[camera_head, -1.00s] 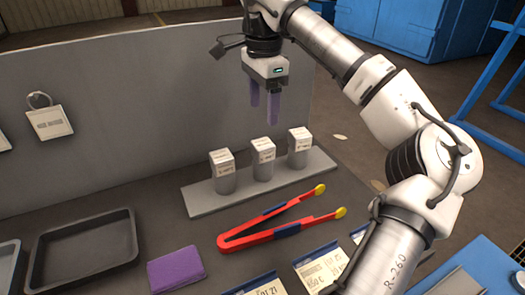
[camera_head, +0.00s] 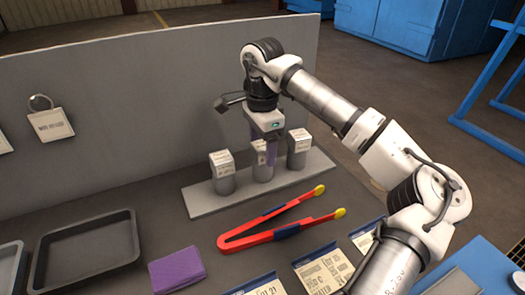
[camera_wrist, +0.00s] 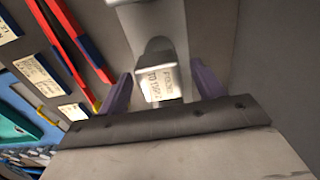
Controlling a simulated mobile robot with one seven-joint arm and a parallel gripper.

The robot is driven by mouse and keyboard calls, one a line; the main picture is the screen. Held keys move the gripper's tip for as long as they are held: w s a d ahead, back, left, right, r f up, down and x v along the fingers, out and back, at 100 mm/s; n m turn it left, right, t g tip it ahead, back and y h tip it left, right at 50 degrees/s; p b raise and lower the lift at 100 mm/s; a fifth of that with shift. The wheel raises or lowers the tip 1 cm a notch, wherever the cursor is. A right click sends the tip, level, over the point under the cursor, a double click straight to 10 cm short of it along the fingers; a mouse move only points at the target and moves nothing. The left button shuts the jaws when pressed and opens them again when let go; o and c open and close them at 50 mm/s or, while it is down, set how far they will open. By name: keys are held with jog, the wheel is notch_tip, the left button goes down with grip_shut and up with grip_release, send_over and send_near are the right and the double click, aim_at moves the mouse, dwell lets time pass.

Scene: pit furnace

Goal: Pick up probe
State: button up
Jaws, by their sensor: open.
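I cannot tell for certain which is the probe. My gripper (camera_head: 262,150) is open, pointing down, with its purple fingers on either side of the middle cylinder's top. In the wrist view the labelled top (camera_wrist: 159,86) sits between the two spread fingers (camera_wrist: 160,88), with gaps visible at both sides.
Red tongs (camera_head: 265,236) with yellow tips lie in front of the strip. A purple block (camera_head: 177,270), a dark tray (camera_head: 85,255) and several label cards (camera_head: 323,270) lie nearer. A grey panel (camera_head: 120,120) stands behind the strip.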

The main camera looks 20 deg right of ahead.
jog(key=c, duration=1.2)
jog(key=shift+o, duration=0.2)
jog(key=shift+r, duration=0.1)
notch_tip(320, 180, up, 28)
jog(key=p, duration=0.7)
